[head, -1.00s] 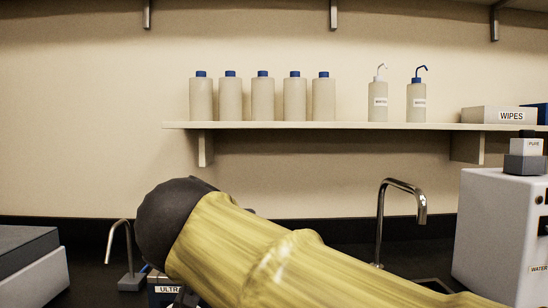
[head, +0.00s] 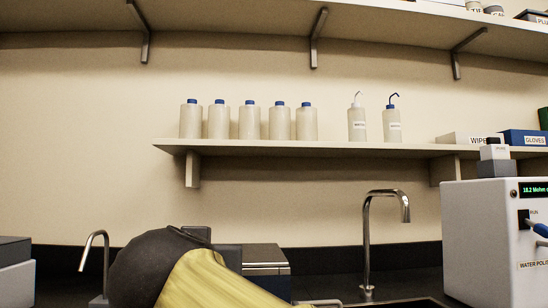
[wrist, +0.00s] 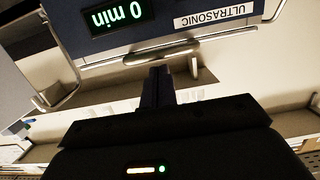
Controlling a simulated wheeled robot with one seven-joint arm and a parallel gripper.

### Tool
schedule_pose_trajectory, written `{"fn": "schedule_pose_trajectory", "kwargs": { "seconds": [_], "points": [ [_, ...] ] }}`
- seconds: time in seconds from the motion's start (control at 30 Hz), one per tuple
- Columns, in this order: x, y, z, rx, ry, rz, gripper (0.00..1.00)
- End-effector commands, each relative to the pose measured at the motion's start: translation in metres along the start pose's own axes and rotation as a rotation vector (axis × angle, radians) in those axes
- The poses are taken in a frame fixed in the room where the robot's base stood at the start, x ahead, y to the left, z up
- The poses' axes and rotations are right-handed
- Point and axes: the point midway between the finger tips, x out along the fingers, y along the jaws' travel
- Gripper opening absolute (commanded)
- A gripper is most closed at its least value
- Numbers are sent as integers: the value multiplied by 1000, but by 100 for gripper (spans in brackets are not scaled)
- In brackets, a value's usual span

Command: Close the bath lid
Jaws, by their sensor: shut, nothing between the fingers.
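The ultrasonic bath (head: 281,284) stands on the counter behind my arm in the head view, its lower front hidden. A steel-topped part (head: 265,255) shows on it; I cannot tell whether this is the lid or how far the lid is open. In the wrist view the blue bath front (wrist: 155,20) appears upside down, with a green "0 min" display and an "ULTRASONIC" label. A steel bar (wrist: 160,48) runs along its edge. My gripper (wrist: 157,72) is shut and empty, its fingertips close to this bar; contact is unclear. The head view does not show the gripper.
A tap (head: 368,240) rises by a sink to the right, and another tap (head: 92,262) stands at left. A white water polisher (head: 490,235) is at far right. A wall shelf (head: 300,149) with several bottles is above. The counter between the taps is partly hidden.

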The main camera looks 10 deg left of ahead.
Motion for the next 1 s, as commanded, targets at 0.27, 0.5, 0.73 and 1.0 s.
{"fn": "schedule_pose_trajectory", "kwargs": {
  "seconds": [0.27,0.5,0.73,1.0],
  "points": [
    [2,0,11,0,-3,1,0],
    [3,0,12,-1,-6,2,0],
    [4,0,13,-2,-7,2,0],
    [0,1,1,-1,-5,3,0]
  ]
}}
